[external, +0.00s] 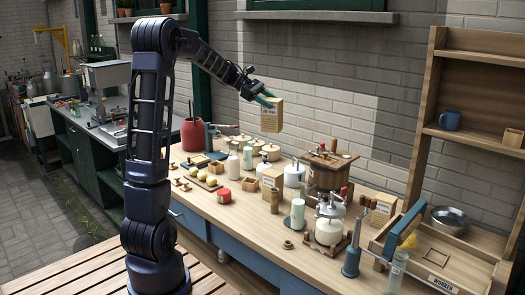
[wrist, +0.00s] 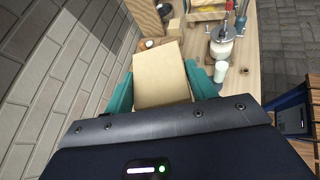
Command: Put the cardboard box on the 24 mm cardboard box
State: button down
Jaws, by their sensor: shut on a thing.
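My gripper (external: 266,100) is shut on a cardboard box (external: 271,116) with a printed label and holds it upright, high above the back of the workbench. In the wrist view the box (wrist: 160,75) sits between the two teal fingers of my gripper (wrist: 160,92). A labelled cardboard box (external: 271,184) stands mid-bench, and another (external: 382,210) stands farther right near the shelf. The print is too small to read, so I cannot tell which is the 24 mm cardboard box.
A wooden churn box (external: 325,172) and a white jar press (external: 329,225) stand between the two bench boxes. White bottles and small wooden boxes crowd the middle. A wooden shelf (external: 425,110) rises at the right, and a brick wall is behind. The bench's front edge is clearer.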

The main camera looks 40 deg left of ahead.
jog(key=shift+w+r, duration=0.3)
jog(key=shift+w, duration=0.05)
jog(key=shift+w+f, duration=0.1)
jog(key=shift+f, duration=0.2)
notch_tip(320, 180, down, 19)
jog(key=shift+f, duration=0.1)
jog(key=c, duration=0.5)
grip_release()
